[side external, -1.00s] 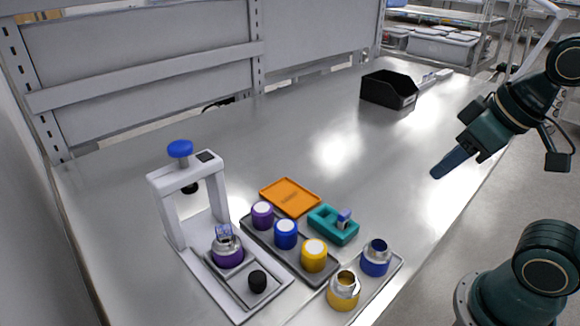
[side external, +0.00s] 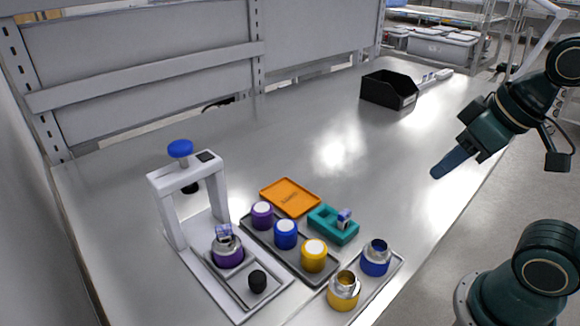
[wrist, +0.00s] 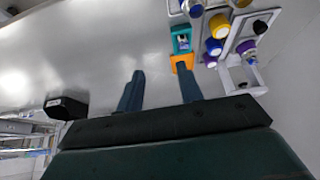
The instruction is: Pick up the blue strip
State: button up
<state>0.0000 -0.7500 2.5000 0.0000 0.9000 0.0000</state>
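A small blue strip with a pale marking (side external: 344,216) stands in the teal holder (side external: 323,228) at the middle of the bench. The wrist view also shows the teal holder (wrist: 176,32) with the small strip (wrist: 184,43) in it. A similar small blue-grey piece (side external: 224,234) stands at the top of a purple-based metal jar (side external: 228,256) in the white press. My gripper (side external: 438,174) is high above the right side of the bench, well apart from the holder. In the wrist view my gripper (wrist: 160,72) has its two fingers spread with nothing between them.
An orange tray (side external: 291,197) lies behind the holder. A grey tray (side external: 263,243) bears purple, blue and yellow lidded jars. Open yellow (side external: 343,292) and blue (side external: 376,259) jars stand in front. The white press (side external: 163,205) is at left, a black bin (side external: 382,91) at the back.

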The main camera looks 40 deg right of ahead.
jog(key=shift+o, duration=0.4)
jog(key=w+a+r+n+g+y, duration=0.15)
jog(key=w+a+r+n, duration=0.25)
jog(key=w+a+n, duration=0.55)
jog(key=w+a+f+n+g+y, duration=0.2)
jog(key=w+a+f+n, duration=0.1)
jog(key=w+a, duration=0.9)
jog(key=shift+w+a, duration=0.2)
jog(key=shift+a, duration=0.25)
jog(key=shift+f+y, duration=0.1)
jog(key=shift+y, duration=0.15)
send_over(224, 227)
jog(key=d, duration=0.2)
jog(key=shift+s+d+f, duration=0.1)
jog(key=shift+s+f, duration=0.05)
jog(key=shift+f, duration=1.15)
jog(key=shift+s+a+f, duration=0.1)
jog(key=shift+s+f, duration=0.05)
jog(key=shift+f, duration=1.2)
jog(key=shift+s+d+f, duration=0.1)
jog(key=shift+s+f, duration=0.05)
jog(key=shift+f, duration=1.15)
jog(key=shift+x, duration=2.6)
